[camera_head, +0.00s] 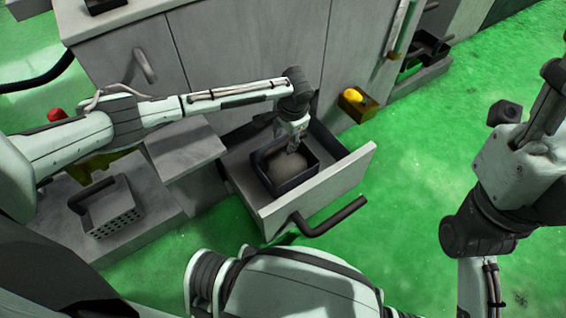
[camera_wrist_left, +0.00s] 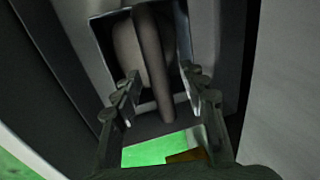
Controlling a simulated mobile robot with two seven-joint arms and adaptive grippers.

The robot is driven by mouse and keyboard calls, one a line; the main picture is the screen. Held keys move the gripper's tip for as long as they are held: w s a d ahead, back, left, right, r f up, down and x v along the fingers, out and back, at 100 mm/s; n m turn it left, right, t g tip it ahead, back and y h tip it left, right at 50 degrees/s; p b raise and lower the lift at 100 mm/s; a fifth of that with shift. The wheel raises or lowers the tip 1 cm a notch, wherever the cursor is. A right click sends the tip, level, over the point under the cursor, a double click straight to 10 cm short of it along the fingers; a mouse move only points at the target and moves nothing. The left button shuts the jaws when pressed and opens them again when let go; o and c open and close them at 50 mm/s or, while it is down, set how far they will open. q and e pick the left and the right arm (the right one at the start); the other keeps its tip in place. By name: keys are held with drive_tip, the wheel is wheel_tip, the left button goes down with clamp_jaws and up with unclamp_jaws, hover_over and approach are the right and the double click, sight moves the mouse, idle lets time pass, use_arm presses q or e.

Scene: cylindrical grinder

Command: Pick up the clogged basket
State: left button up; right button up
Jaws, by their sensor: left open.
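The clogged basket (camera_head: 292,186) is a dark, open-topped box filled with a rounded grey mass, sitting in the pulled-out grey drawer (camera_head: 318,190). My left gripper (camera_head: 293,146) points down over it. In the left wrist view my left gripper (camera_wrist_left: 160,100) is open. A dark bar, apparently the basket's handle (camera_wrist_left: 152,60), runs between its fingers, with the grey mass behind. Whether the fingers touch the bar I cannot tell. The basket's far side is partly hidden by the gripper. My right arm shows at the right, but its gripper is not visible.
A grey perforated basket (camera_head: 118,216) with a handle stands on a low ledge at the left. The drawer's front carries a dark handle (camera_head: 330,218). A small bin with a yellow item (camera_head: 353,96) stands beyond the drawer.

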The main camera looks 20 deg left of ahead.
use_arm(q)
wheel_tip(320, 180, down, 6)
drive_tip(key=b, duration=0.3)
drive_tip(key=shift+w+a+f, duration=0.25)
drive_tip(key=shift+a, duration=0.2)
clamp_jaws()
drive_tip(key=shift+r, duration=0.1)
